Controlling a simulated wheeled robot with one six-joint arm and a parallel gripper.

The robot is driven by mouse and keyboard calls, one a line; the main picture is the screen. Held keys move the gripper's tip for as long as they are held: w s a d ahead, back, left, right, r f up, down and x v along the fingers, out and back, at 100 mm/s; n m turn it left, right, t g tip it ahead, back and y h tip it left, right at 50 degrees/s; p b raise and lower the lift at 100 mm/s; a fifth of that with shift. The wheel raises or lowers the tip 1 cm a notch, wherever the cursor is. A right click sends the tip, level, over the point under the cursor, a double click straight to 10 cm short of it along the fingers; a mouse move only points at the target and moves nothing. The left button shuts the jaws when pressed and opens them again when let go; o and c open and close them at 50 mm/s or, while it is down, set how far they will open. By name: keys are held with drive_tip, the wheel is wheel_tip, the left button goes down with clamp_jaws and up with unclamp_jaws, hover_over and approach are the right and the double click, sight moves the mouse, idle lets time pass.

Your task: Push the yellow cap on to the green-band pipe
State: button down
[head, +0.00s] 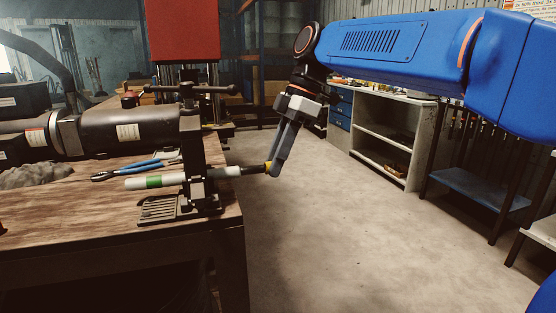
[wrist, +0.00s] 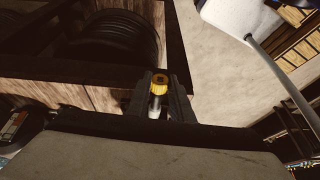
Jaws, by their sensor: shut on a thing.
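The green-band pipe (head: 131,184) is a pale tube with a green band near its left end. It lies level through the dark clamp (head: 196,188) at the bench's right edge, and its right end sticks out past the bench. The yellow cap (head: 267,168) is at the right end of this line, with a dark stretch between it and the pale tube. I cannot tell whether that dark stretch belongs to the pipe. My gripper (head: 273,171) is shut on the yellow cap. In the wrist view the cap (wrist: 160,81) sits between the two fingertips (wrist: 162,92).
The wooden bench (head: 60,215) carries blue-handled pliers (head: 135,168), a grey heap (head: 38,175) and a large dark cylindrical machine (head: 120,130). A red block (head: 183,30) stands above the clamp. Shelving (head: 378,135) stands at the right. The floor right of the bench is clear.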

drive_tip(key=shift+s+a, duration=0.2)
drive_tip(key=shift+a, duration=0.55)
drive_tip(key=c, duration=1.5)
unclamp_jaws()
drive_tip(key=shift+r, duration=0.1)
drive_tip(key=v, duration=1.7)
drive_tip(key=shift+d, duration=0.1)
